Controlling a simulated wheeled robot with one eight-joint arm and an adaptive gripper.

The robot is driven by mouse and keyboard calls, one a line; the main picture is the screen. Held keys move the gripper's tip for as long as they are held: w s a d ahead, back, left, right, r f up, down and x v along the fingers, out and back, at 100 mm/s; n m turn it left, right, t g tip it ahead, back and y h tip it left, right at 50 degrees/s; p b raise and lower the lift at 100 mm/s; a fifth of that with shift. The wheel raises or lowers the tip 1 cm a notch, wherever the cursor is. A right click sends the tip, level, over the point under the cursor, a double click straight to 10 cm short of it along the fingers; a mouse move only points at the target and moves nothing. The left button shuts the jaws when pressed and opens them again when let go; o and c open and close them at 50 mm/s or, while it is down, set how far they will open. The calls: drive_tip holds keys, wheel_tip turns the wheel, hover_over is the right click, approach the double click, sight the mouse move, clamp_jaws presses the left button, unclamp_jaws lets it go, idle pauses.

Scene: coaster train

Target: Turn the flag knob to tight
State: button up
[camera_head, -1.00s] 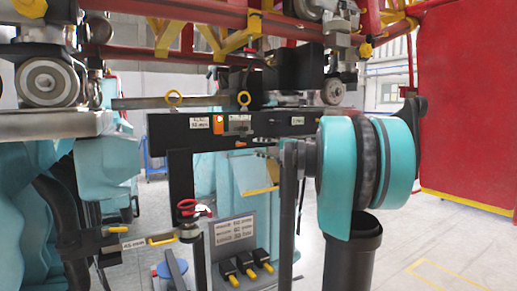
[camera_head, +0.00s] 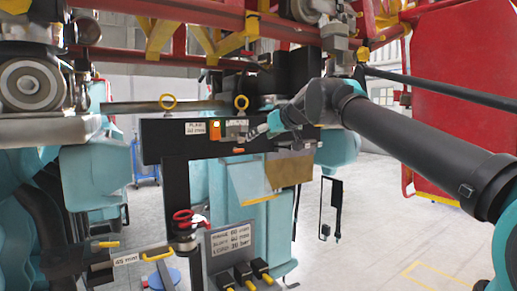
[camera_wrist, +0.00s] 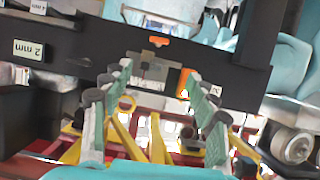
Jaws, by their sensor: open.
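A black beam (camera_head: 160,140) crosses the head view, with an orange block (camera_head: 215,130) beside a grey fitting (camera_head: 237,128). A small orange tip (camera_head: 238,150) sticks out below the fitting. In the wrist view, which is turned over, the tip (camera_wrist: 159,41) lies above the grey fitting (camera_wrist: 150,66) and the orange block (camera_wrist: 184,82) to its right. No part is clearly marked as the flag knob. My gripper (camera_wrist: 159,72) is open and empty, its fingers pointing at the fitting; whether they touch it is unclear. In the head view it (camera_head: 255,133) is at the beam's front.
A red-handled knob (camera_head: 188,217) stands on a post below the beam. A grey label plate (camera_head: 232,245) and several black-and-yellow switches (camera_head: 243,274) are lower down. Red and yellow framework (camera_head: 200,30) runs overhead. The floor at right is open.

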approach(237, 150)
drive_tip(key=x, duration=0.8)
drive_tip(key=shift+w+d+r, duration=0.15)
drive_tip(key=shift+w+d, duration=0.1)
drive_tip(key=shift+w, duration=0.35)
